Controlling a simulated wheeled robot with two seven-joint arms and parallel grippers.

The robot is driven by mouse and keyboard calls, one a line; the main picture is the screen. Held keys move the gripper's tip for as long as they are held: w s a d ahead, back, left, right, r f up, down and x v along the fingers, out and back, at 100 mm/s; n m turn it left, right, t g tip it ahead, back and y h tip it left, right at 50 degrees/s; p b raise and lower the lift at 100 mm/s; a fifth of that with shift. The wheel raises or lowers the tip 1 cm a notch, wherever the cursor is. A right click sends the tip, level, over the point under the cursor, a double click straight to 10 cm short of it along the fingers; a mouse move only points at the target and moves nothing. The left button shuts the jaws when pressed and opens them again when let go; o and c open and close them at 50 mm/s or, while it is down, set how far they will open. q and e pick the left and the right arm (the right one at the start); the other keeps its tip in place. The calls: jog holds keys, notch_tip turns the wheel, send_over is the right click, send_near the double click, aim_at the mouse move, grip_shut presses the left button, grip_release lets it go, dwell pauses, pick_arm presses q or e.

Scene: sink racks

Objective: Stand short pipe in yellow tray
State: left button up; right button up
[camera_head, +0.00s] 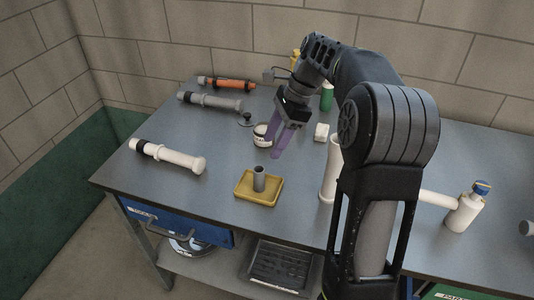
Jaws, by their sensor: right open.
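The yellow tray (244,198) lies flat on the table near its front edge. My left gripper does not show.
A white pipe (167,156) lies at the left, with a grey pipe (209,102) and an orange tool (227,83) behind it. A white jar (262,135) is beside my fingers. A tall white pipe (329,180) stands right of the tray. The front left table is clear.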

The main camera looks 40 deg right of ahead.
jog(key=shift+s+d+r, duration=0.15)
jog(key=shift+d+r, duration=0.05)
jog(key=shift+r, duration=0.35)
